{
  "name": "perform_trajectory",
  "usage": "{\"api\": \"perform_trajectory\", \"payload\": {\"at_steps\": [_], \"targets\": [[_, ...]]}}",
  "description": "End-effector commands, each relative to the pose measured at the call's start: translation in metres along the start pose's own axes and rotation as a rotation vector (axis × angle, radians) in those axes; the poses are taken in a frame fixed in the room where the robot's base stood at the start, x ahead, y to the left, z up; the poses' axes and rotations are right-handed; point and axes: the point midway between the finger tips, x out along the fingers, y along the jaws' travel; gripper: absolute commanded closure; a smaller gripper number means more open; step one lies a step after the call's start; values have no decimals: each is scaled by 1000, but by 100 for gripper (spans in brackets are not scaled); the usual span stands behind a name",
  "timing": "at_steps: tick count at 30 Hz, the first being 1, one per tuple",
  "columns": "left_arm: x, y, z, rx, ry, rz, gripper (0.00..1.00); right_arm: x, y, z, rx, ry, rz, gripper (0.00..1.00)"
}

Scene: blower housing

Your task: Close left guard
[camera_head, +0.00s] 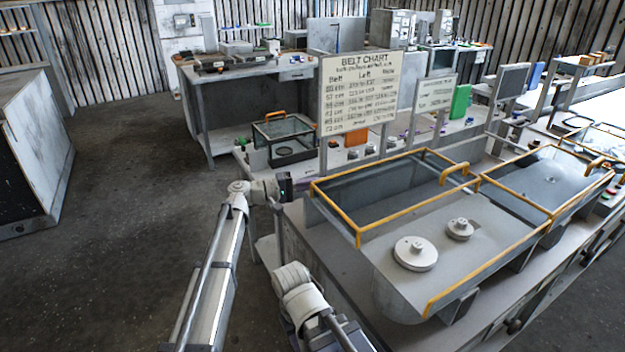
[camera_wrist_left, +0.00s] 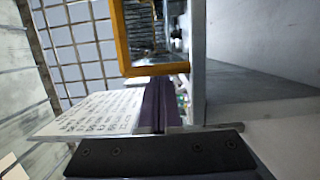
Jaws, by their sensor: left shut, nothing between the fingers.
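The left guard (camera_head: 385,190) is a clear panel in a yellow frame with a yellow handle (camera_head: 455,172). It appears raised behind two exposed pale pulleys, a larger one (camera_head: 414,254) and a smaller one (camera_head: 460,229). My left gripper (camera_head: 286,188) is beside the guard's left corner, outside the frame. In the left wrist view its dark fingers (camera_wrist_left: 161,100) are shut and empty. A yellow frame bar (camera_wrist_left: 152,68) passes close beyond the fingertips; whether they touch is unclear. My right gripper is not in view.
A belt chart board (camera_head: 358,92) stands behind the guard and shows in the left wrist view (camera_wrist_left: 92,114). A second yellow-framed guard (camera_head: 550,180) lies to the right. A workbench (camera_head: 245,75) stands behind.

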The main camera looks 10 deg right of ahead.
Motion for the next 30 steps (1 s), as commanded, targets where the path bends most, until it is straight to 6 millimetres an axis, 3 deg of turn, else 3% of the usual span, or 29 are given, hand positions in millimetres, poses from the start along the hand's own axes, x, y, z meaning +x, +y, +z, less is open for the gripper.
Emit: {"api": "perform_trajectory", "payload": {"at_steps": [13, 17, 20, 30], "targets": [[1, 0, 4, 0, 0, 0, 100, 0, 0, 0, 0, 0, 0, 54], [3, 0, 14, 0, -1, 0, 100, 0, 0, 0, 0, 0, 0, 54], [7, 0, 33, 0, -2, 0, 100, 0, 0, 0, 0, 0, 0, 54], [28, 0, 126, 0, -4, 0, 100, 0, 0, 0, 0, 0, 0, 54]]}}
